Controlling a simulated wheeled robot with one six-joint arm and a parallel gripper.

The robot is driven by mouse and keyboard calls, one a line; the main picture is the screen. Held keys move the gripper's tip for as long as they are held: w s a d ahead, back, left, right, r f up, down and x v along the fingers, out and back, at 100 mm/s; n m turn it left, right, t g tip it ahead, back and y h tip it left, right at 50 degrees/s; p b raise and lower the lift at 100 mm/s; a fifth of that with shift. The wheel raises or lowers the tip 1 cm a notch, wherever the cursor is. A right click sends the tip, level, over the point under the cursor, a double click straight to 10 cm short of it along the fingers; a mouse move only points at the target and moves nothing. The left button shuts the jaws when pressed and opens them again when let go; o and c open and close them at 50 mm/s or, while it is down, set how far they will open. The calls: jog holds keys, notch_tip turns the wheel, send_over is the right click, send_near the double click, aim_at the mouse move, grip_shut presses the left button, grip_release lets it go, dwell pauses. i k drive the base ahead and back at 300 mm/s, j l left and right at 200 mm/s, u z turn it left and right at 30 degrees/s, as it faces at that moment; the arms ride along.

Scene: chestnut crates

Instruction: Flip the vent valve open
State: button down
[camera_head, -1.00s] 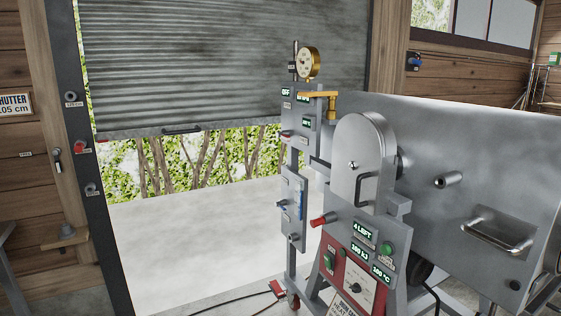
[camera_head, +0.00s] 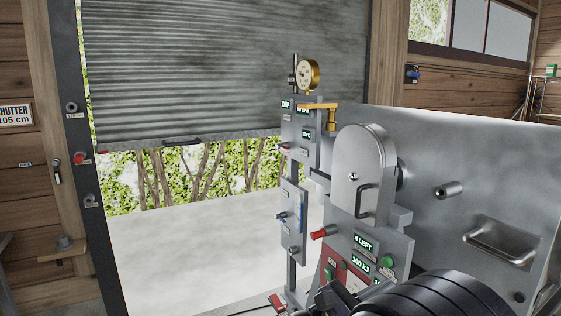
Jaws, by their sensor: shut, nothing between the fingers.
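No readable label marks the vent valve, so I cannot tell which fitting it is. A small blue-handled fitting (camera_head: 413,74) sits on the wood wall below the window. A yellow lever (camera_head: 320,106) lies roughly level on top of the grey post panel, under a brass gauge (camera_head: 308,76). A small blue-tipped lever (camera_head: 282,217) sticks out to the left lower on the same post. A black ribbed part of my arm (camera_head: 430,296) fills the bottom right and hides the lower machine panel.
A large grey machine (camera_head: 440,150) with a rounded door plate (camera_head: 361,170) and a red knob (camera_head: 324,232) takes up the right side. A ribbed shutter (camera_head: 220,70) hangs partly raised at the back. The pale floor (camera_head: 200,235) left of the machine is open.

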aim_at(286, 150)
jog(key=i+j, duration=0.25)
jog(key=i, duration=0.3)
jog(key=i+j+u, duration=0.1)
jog(key=i+j, duration=0.15)
jog(key=i, duration=0.35)
jog(key=i+j, duration=0.15)
jog(key=i, duration=0.4)
jog(key=i+j+u, duration=0.1)
jog(key=i, duration=0.5)
jog(key=j, duration=0.1)
